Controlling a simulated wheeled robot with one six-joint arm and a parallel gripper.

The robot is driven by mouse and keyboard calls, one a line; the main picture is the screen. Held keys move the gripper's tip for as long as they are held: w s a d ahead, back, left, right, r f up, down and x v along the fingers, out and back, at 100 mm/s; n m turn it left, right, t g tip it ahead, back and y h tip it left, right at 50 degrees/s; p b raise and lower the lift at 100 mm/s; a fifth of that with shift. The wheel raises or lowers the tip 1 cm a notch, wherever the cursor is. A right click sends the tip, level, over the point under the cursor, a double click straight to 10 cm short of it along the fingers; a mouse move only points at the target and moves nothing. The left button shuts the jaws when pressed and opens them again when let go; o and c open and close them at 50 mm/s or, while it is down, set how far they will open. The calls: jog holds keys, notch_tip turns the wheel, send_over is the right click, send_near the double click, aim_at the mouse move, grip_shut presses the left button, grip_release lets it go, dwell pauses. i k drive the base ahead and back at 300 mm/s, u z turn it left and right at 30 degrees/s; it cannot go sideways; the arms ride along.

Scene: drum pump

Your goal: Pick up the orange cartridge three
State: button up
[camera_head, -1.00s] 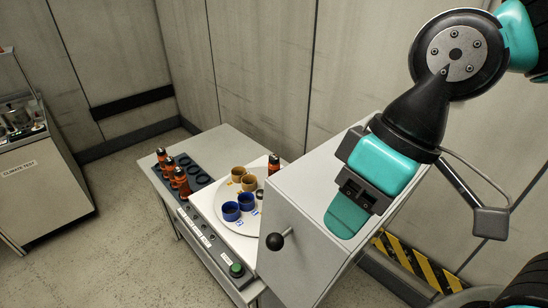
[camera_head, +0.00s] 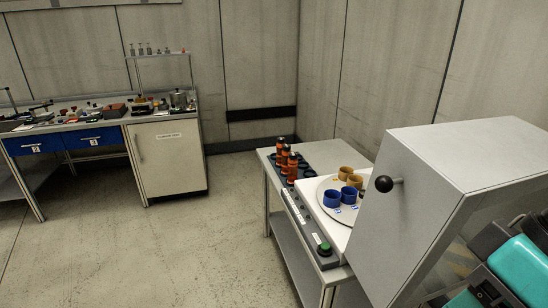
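Three dark-capped orange cartridges stand upright close together on the dark rack of the small table: a rear one (camera_head: 281,144), a middle one (camera_head: 285,157) and a front one (camera_head: 292,168). Any numbers on them are too small to read, so I cannot tell which is cartridge three. My gripper (camera_head: 492,284) shows only in part at the bottom right, teal and dark, beside the grey cabinet and far from the cartridges. Its fingertips are not clear.
A round plate (camera_head: 326,203) holds blue cups (camera_head: 332,198) and tan cups (camera_head: 346,173). The grey cabinet (camera_head: 440,165) with a black knob (camera_head: 384,184) blocks the right side. A green button (camera_head: 324,248) is at the table front. A workbench (camera_head: 165,160) stands at left; open floor lies between.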

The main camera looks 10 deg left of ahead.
aim_at(280, 140)
jog(key=u, duration=0.45)
jog(key=k, duration=0.55)
jog(key=u, duration=1.2)
jog(key=i, duration=1.7)
jog(key=z, duration=1)
jog(key=i, duration=0.75)
jog(key=z, duration=0.75)
